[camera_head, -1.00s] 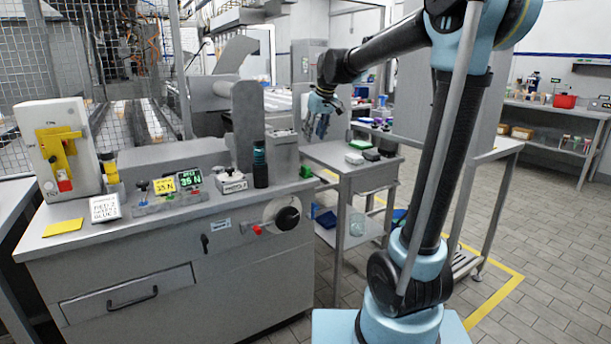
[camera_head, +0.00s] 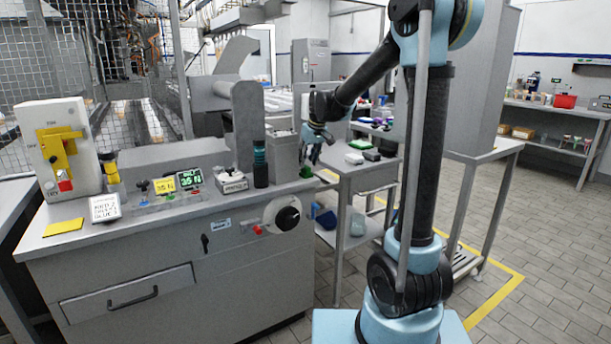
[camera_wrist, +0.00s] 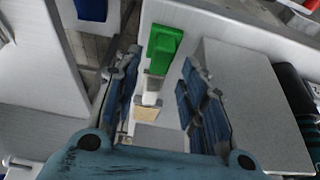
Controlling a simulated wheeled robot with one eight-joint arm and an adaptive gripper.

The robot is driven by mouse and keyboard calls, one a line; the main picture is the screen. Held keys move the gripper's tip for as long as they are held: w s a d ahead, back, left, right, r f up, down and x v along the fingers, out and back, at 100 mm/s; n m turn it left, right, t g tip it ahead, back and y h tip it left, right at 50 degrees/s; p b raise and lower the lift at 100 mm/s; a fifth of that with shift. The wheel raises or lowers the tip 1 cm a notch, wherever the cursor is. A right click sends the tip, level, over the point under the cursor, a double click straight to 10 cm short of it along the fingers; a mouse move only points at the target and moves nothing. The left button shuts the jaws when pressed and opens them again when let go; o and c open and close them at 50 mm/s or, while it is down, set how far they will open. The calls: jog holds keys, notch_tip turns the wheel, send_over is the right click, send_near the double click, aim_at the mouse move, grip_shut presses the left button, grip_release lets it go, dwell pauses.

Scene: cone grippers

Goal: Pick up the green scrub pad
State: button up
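A small bright green pad (camera_head: 306,172) is at the right end of the grey machine counter in the head view, just below my gripper. In the wrist view a bright green block-like thing (camera_wrist: 164,47), which appears to be this pad, lies ahead between the fingers. My gripper (camera_head: 314,153) is above it, pointing down, with the fingers apart and nothing held between them. It also shows open in the wrist view (camera_wrist: 160,75). A gap to the green thing seems to remain, but its size is hard to tell.
A metal cart (camera_head: 350,180) stands right of the counter. It carries a green-topped block (camera_head: 361,144), a white block (camera_head: 353,158) and a dark block (camera_head: 372,155). A dark cylinder (camera_head: 260,165) and a small labelled box (camera_head: 231,183) stand on the counter to the left.

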aim_at(306, 166)
jog(key=shift+x, duration=2.4)
jog(key=c, duration=0.7)
jog(key=shift+r, duration=0.15)
notch_tip(306, 166, up, 28)
